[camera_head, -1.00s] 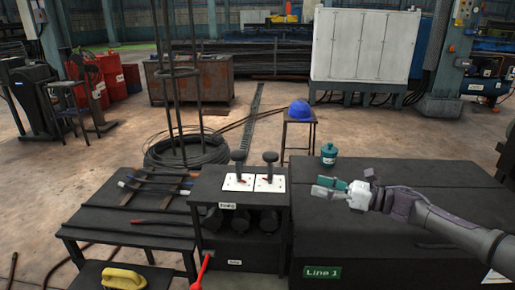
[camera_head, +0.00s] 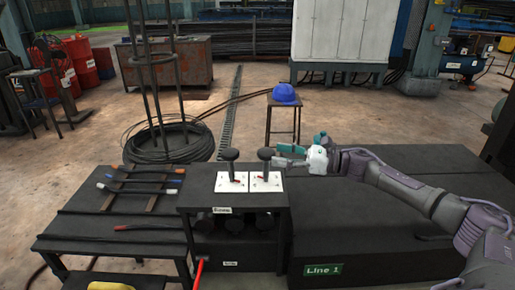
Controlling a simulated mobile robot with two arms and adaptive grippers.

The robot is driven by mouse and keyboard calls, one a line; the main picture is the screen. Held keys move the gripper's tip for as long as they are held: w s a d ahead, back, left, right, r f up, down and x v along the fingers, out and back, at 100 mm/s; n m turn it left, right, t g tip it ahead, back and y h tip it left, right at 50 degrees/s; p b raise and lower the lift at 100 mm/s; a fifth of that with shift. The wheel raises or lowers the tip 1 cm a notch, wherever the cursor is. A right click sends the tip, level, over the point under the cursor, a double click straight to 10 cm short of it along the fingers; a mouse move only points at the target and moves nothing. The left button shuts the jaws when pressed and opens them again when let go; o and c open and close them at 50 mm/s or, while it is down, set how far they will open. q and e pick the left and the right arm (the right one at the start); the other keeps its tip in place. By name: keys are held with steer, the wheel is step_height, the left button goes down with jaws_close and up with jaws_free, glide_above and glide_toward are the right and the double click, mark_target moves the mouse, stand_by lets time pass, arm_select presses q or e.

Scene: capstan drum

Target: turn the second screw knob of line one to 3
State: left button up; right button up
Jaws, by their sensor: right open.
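Two black screw knobs stand upright on white dial plates on top of a dark control box. The first knob (camera_head: 231,155) is on the left. The second knob (camera_head: 265,155) is on the right, above its white plate (camera_head: 266,184) with a small red mark; the digits are too small to read. A green "Line 1" sign (camera_head: 323,270) is on the front of the dark cabinet to the right. My right gripper (camera_head: 285,156) is open, with its fingertips pointing left, close to the right side of the second knob. Contact cannot be told. My left gripper is out of view.
A dark table (camera_head: 100,225) with tools and rods stands left of the control box. A red lever (camera_head: 198,272) is at the box's front. A blue helmet (camera_head: 284,94) sits on a stool behind. The wide cabinet top (camera_head: 400,170) is mostly bare under my right arm.

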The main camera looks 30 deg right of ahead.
mark_target(259, 151)
steer(key=x, duration=0.1)
steer(key=p+x, duration=0.1)
steer(key=x, duration=0.1)
steer(key=shift+w+a+r, duration=0.2)
steer(key=shift+a+r, duration=0.05)
steer(key=shift+r, duration=0.1)
steer(key=shift+p+x, duration=0.4)
steer(key=shift+x, duration=0.8)
steer(key=shift+w+a+f, duration=0.3)
steer(key=shift+a, duration=0.05)
steer(key=c, duration=0.9)
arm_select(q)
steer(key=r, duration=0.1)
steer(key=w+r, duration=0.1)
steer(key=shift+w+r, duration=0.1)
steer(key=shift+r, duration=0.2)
arm_select(e)
steer(key=shift+w, duration=0.15)
steer(key=shift+c, duration=0.6)
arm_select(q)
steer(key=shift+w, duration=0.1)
